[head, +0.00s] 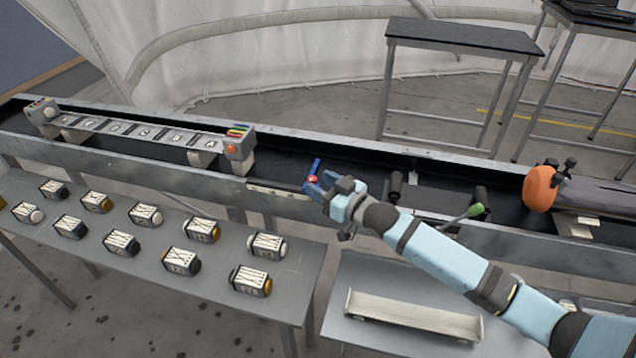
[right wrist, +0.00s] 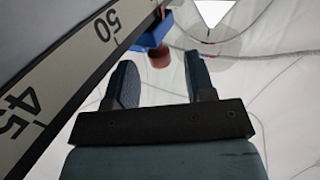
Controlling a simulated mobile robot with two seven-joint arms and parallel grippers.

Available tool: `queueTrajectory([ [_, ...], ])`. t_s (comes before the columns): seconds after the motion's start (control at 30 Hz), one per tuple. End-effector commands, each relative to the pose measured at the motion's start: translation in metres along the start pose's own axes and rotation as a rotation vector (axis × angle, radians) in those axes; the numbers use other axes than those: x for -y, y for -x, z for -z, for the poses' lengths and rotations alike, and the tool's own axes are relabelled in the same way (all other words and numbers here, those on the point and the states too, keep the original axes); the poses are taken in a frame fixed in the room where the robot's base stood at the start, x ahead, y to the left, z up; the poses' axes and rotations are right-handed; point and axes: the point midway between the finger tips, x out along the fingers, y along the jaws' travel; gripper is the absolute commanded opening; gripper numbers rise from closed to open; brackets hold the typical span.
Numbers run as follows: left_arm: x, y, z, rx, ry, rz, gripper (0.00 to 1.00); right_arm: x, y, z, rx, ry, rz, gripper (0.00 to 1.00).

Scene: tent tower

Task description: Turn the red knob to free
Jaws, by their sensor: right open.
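The small red knob (head: 312,179) sits by a blue part (head: 317,165) on the long trough near the middle of the head view. My right gripper (head: 322,188) is right at it, partly covering it. In the right wrist view, my right gripper (right wrist: 160,75) is open. The red knob (right wrist: 158,56) shows just beyond and between its two fingers, nearer the left one, beneath the blue part (right wrist: 154,33). I cannot tell whether a finger touches the knob. My left gripper is not in view.
A scale strip (right wrist: 70,90) marked 45 and 50 runs close along the left of the right wrist view. A green-tipped lever (head: 476,210) and an orange rounded end (head: 540,188) lie right along the trough (head: 110,155). Several labelled blocks stand on the grey table (head: 130,265).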

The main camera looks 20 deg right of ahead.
Motion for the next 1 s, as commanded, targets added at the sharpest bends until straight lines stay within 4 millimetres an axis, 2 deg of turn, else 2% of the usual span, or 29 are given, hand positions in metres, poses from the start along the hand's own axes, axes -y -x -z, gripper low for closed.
queueTrajectory([
  [0.13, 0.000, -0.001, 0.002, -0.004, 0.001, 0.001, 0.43, 0.000, -0.011, 0.000, 0.000, 0.001, 0.000, 0.50],
  [0.43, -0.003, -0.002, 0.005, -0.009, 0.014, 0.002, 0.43, 0.000, -0.013, 0.000, 0.000, 0.001, 0.000, 0.50],
  [0.47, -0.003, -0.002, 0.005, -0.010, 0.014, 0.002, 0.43, 0.000, -0.013, 0.000, 0.000, 0.001, 0.000, 0.45],
  [0.6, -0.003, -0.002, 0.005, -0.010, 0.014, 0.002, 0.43, 0.000, -0.013, 0.000, 0.000, 0.001, 0.000, 0.13],
  [0.67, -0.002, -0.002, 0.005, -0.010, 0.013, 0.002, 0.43, 0.000, -0.013, 0.000, 0.000, 0.001, 0.000, 0.00],
  [1.0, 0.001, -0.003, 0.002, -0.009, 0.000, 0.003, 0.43, 0.001, -0.015, 0.002, -0.005, 0.010, 0.086, 0.00],
])
